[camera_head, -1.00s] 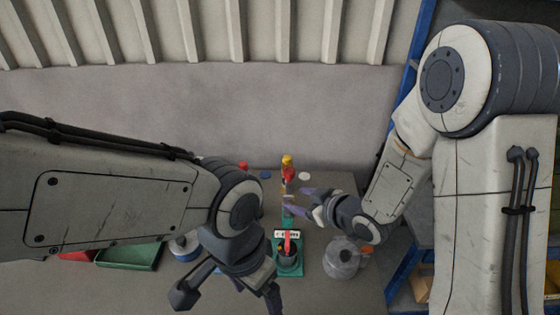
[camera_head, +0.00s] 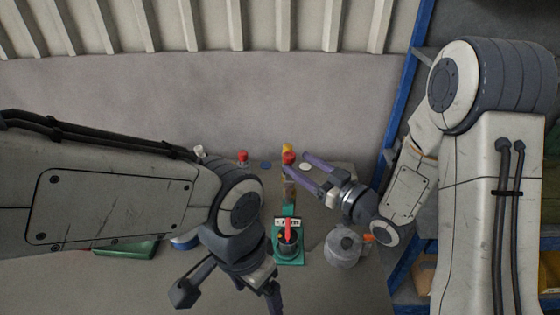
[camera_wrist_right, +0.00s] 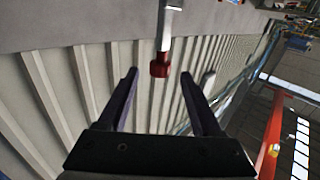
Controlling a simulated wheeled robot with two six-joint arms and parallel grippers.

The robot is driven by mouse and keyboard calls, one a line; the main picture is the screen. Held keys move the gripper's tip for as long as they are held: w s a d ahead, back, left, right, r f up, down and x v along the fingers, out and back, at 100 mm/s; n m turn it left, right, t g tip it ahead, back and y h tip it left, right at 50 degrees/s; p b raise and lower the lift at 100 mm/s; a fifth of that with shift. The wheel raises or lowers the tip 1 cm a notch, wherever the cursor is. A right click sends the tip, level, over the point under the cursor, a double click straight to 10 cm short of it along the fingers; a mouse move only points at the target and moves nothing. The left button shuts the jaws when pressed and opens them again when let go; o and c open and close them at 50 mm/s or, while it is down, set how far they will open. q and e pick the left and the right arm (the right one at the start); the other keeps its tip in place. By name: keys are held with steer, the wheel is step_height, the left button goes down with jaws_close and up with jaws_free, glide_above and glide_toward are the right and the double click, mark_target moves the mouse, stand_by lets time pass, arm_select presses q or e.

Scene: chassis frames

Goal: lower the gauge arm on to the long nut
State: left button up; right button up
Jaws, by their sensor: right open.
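The gauge (camera_head: 289,257) has a green base, a white marked label, a dark round part and a red pointer-like piece. Its arm (camera_head: 290,188) stands upright behind, topped by a red knob (camera_head: 289,158). In the right wrist view the knob (camera_wrist_right: 160,66) and a grey rod lie between the lines of my right fingers, slightly beyond their tips. My right gripper (camera_head: 296,164) is open and empty, its purple fingers pointing left near the knob. My left gripper (camera_head: 228,298) is low at the front, fingers spread, empty. I cannot make out the long nut for certain.
A yellow-topped object (camera_head: 288,148) stands behind the knob. A red-topped item (camera_head: 243,157), a blue disc (camera_head: 265,165) and a white disc (camera_head: 305,166) lie at the back. A green tray (camera_head: 125,249) is at left.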

mark_target(285, 154)
steer(key=p+x, duration=0.2)
steer(key=x, duration=0.5)
steer(key=shift+p, duration=0.3)
steer(key=shift+w+a, duration=0.25)
steer(key=shift+c, duration=0.3)
jaws_close()
stand_by(0.5)
